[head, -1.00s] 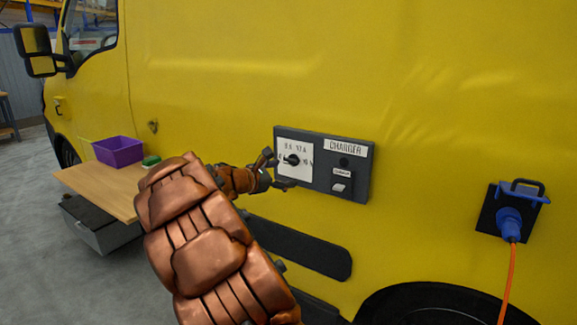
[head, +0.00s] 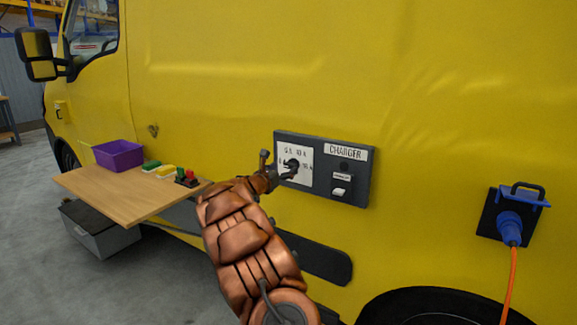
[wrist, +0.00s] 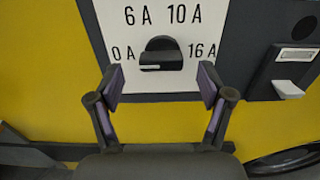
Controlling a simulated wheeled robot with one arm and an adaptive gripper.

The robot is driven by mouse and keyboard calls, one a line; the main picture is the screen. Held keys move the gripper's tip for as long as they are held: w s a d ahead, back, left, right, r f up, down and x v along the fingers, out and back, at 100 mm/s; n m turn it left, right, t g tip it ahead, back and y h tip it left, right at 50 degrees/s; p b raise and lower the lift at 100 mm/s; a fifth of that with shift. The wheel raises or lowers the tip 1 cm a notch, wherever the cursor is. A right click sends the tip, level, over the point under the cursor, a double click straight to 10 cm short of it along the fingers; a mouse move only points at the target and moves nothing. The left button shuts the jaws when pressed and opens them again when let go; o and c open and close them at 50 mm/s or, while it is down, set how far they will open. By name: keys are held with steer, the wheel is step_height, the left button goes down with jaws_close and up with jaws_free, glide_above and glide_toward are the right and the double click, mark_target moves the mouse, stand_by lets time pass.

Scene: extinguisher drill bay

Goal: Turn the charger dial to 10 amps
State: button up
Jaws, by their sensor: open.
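The charger dial is a black knob (wrist: 161,55) on a white plate (wrist: 218,75) marked 0 A, 6 A, 10 A and 16 A in the wrist view. Its pale pointer mark is on the left side, towards 0 A. The charger panel (head: 358,185) is on the yellow van's side in the head view. My gripper (wrist: 160,82) is open and empty, its two fingers apart, one to the left and one to the right just below the knob in the picture. In the head view my gripper (head: 278,168) is at the dial's lower left, partly covering the plate.
A small white switch (wrist: 288,88) is right of the dial plate. A wooden shelf (head: 120,197) at left holds a purple bin (head: 118,155) and several small coloured items. A blue plug (head: 509,225) with an orange cable is at far right.

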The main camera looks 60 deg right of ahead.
mark_target(289, 166)
steer(key=shift+d+p, duration=0.3)
steer(key=shift+d, duration=1.35)
steer(key=shift+c, duration=0.3)
steer(key=c, duration=1.1)
steer(key=shift+f+b, duration=0.15)
steer(key=shift+b, duration=0.3)
